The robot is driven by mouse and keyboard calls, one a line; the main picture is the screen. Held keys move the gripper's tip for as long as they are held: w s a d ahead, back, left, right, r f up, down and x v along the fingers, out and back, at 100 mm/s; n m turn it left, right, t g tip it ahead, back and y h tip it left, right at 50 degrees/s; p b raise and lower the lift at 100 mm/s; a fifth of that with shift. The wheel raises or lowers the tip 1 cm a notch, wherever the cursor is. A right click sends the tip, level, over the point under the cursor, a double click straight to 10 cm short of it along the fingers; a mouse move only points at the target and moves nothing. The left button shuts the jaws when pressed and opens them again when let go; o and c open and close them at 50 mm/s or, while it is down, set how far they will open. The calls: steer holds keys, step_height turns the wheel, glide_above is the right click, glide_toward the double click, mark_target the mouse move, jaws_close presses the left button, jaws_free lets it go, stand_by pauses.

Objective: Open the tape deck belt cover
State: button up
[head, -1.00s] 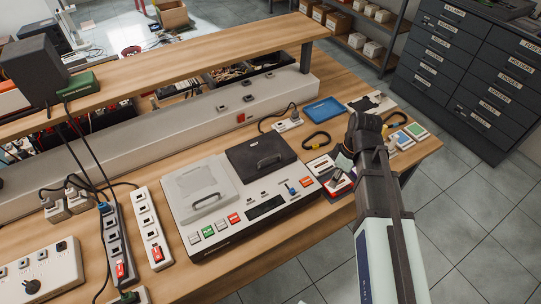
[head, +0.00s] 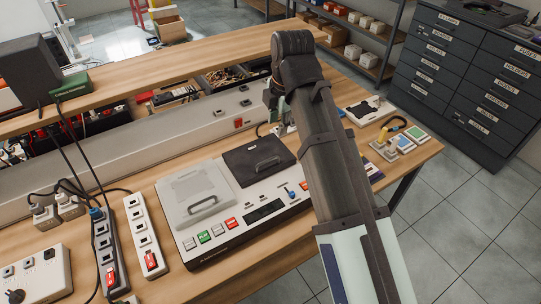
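The tape deck (head: 232,240) lies on the wooden bench, a pale box with a row of coloured buttons along its front. It has two lids with handles: a light grey one (head: 192,187) on the left and a black one (head: 250,156) on the right. Both look shut. I cannot read which is the belt cover. My gripper (head: 273,104) is raised beyond the deck's right back corner, apart from both handles. My arm hides most of it, so its fingers are unclear. My arm also covers the deck's right end.
Power strips (head: 147,234) stand left of the deck. A long grey trunking (head: 195,133) and a raised shelf (head: 180,67) run behind it. A yellow-handled item (head: 391,128) and small boxes (head: 416,133) lie to the right. A dark drawer cabinet (head: 466,75) stands beyond the bench.

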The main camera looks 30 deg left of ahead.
mark_target(271, 159)
steer(key=a+f+p, duration=0.1)
steer(key=f, duration=0.4)
steer(key=w+f+p, duration=0.1)
steer(key=f, duration=0.4)
steer(key=a+f+p, duration=0.1)
steer(key=f, duration=0.4)
steer(key=shift+w+a+f, duration=0.3)
steer(key=shift+c, duration=0.3)
jaws_close()
